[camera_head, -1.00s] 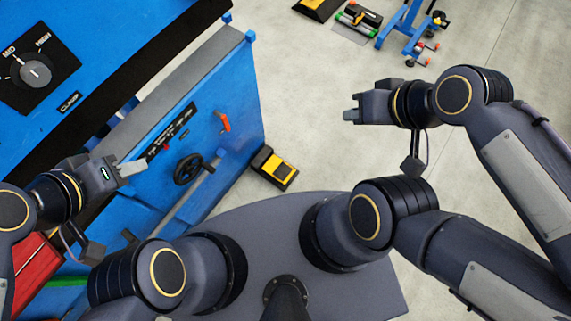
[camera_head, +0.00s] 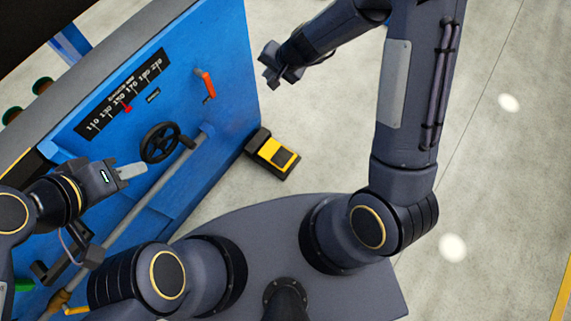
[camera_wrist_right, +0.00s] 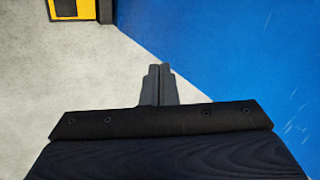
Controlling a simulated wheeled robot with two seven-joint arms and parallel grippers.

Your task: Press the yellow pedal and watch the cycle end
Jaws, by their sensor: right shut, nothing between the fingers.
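The yellow pedal (camera_head: 277,153) sits in a black housing on the floor, beside the lower right end of the blue machine (camera_head: 225,95). In the right wrist view the pedal (camera_wrist_right: 72,8) shows at the top left, cut by the frame edge. My right gripper (camera_head: 268,66) is above and beyond the pedal in the head view, apart from it, near the machine's end. Its fingers (camera_wrist_right: 160,75) are shut with nothing between them. My left gripper (camera_head: 132,171) is in front of the machine's side, near the black handwheel; its finger gap cannot be made out.
The machine's side carries a black handwheel (camera_head: 160,142), an orange-red lever (camera_head: 206,84), a scale with a red pointer (camera_head: 123,92) and a grey bar (camera_head: 125,215). Grey floor (camera_head: 320,120) to the right of the pedal is clear.

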